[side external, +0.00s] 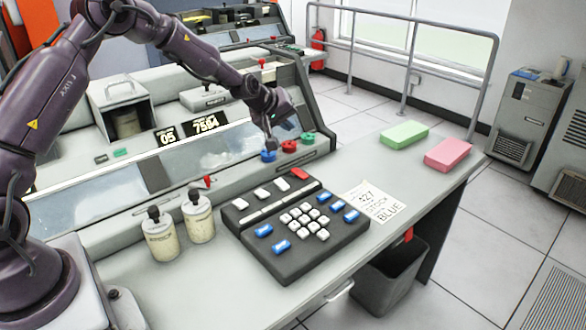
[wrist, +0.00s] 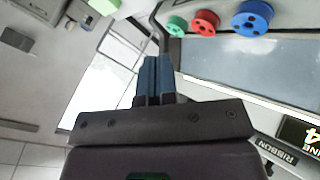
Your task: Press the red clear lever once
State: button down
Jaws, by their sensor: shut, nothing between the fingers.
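A small red-tipped lever (side external: 208,181) stands on the console, just behind the left end of the black keypad (side external: 310,257). Another red-topped lever (side external: 262,63) stands at the upper right end of the console. I cannot read a label showing which is the clear lever. My gripper (side external: 270,144) is shut and empty, low over the console's sloping front beside the blue spool (side external: 268,155); whether it touches is unclear. In the wrist view my shut fingers (wrist: 155,62) point toward a thin dark curved bar (wrist: 161,30). Neither red lever can be made out there.
A red spool (side external: 289,146) and a green spool (side external: 308,137) sit right of the blue one. Two cream jars (side external: 160,238) stand left of the keypad. A paper note (side external: 375,201), green block (side external: 404,135) and pink block (side external: 448,154) lie right; desk between is clear.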

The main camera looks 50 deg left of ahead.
aim_at(300, 173)
notch_tip(300, 173, down, 9)
jog(key=d, duration=0.1)
dwell(0.5)
dwell(2.0)
jog(key=shift+d+f, duration=0.1)
jog(key=shift+f, duration=0.2)
jog(key=shift+f, duration=0.25)
dwell(0.4)
